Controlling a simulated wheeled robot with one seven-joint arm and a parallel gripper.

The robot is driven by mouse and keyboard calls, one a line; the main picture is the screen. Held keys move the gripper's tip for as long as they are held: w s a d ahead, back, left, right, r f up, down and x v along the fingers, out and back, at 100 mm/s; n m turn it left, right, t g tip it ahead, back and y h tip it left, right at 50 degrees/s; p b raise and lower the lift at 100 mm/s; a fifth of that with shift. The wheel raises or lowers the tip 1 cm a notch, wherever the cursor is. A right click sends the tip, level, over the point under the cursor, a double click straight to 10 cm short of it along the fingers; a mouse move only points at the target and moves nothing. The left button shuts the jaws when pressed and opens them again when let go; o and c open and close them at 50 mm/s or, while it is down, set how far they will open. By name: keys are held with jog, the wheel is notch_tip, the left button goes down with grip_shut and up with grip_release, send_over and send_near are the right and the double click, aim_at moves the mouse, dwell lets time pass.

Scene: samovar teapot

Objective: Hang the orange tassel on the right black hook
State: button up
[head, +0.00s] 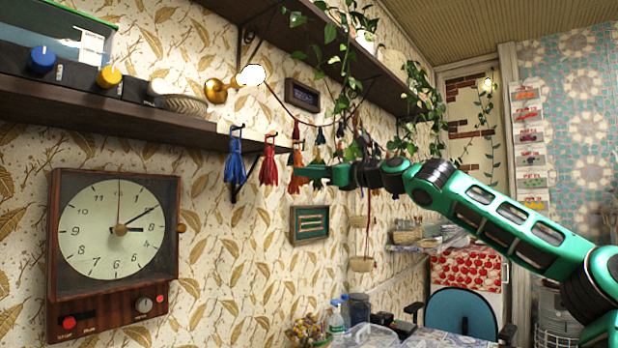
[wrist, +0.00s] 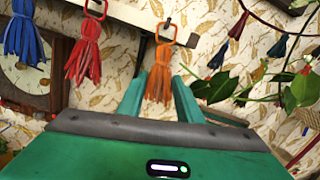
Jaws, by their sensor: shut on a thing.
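The orange tassel (wrist: 161,78) hangs upright between the two green fingers of my gripper (wrist: 156,90), which is shut on its strands. Its orange loop (wrist: 157,36) stands up at the right black hook (wrist: 168,22). The hook tip overlaps the top of the loop in the wrist view, but I cannot tell whether the loop is around it. In the head view the orange tassel (head: 296,172) is at the shelf's edge, with my gripper (head: 305,172) reaching it from the right and covering part of it.
A red tassel (head: 269,166) and a blue tassel (head: 234,168) hang from hooks to the left, close by. The dark shelf (head: 130,113) runs just above. A tassel garland and trailing plant leaves (wrist: 215,87) are close on the right. A clock (head: 118,230) is at left.

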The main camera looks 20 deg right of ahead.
jog(key=o, duration=1.1)
